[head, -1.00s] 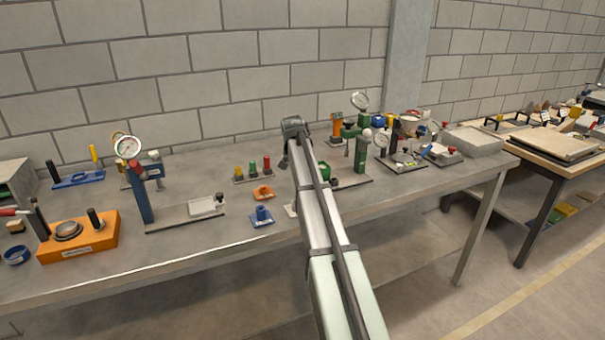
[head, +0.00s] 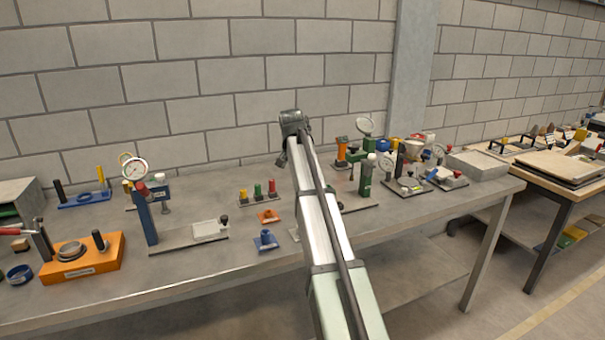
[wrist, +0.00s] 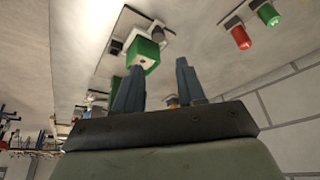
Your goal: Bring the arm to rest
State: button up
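My arm reaches from the bottom middle of the head view up over the grey workbench (head: 270,272). Its end is above the bench, in front of the block wall. My gripper (wrist: 158,82) shows in the wrist view with its two dark blue-grey fingers apart and nothing held between them. In the head view the fingers are too small and dark to make out. A green block with a pale face (wrist: 143,55) appears beyond the fingers in the wrist view, apart from them as far as I can tell.
Left of my arm stand a blue gauge press (head: 146,212), an orange block fixture (head: 82,258), a rack of coloured knobs (head: 257,191) and a blue block (head: 265,240). Right of it are a green press (head: 366,177) and a grey tray (head: 478,165). Bare bench lies along the front.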

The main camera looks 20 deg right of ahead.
jog(key=s+d+f+n+g+h, duration=0.5)
jog(key=s+d+f+n, duration=0.2)
jog(key=s+d+f, duration=0.8)
jog(key=s+a+f+n+g+h, duration=0.2)
jog(key=s+a+f+n+g, duration=0.15)
jog(key=s+f, duration=0.8)
jog(key=s+a+f+y, duration=0.2)
jog(key=s+a+f, duration=0.3)
jog(key=f, duration=0.4)
jog(key=s+a+f+n+y, duration=0.1)
jog(key=s+a+f, duration=0.2)
jog(key=a+f, duration=0.45)
jog(key=s+a+f+y, duration=0.2)
jog(key=s+a+f, duration=0.25)
jog(key=f, duration=0.55)
jog(key=s+a+f+y, duration=0.1)
jog(key=s+a+f, duration=0.3)
jog(key=s, duration=0.3)
jog(key=s+a+f+m+g+y, duration=0.1)
jog(key=s+a+f+y, duration=0.1)
jog(key=s+a+f, duration=0.3)
jog(key=s+a+f+m+y, duration=0.1)
jog(key=s+a+f, duration=0.3)
jog(key=s, duration=0.5)
jog(key=shift+s+a+f+y, duration=0.2)
jog(key=shift+s+a+y, duration=0.3)
jog(key=shift+a, duration=0.6)
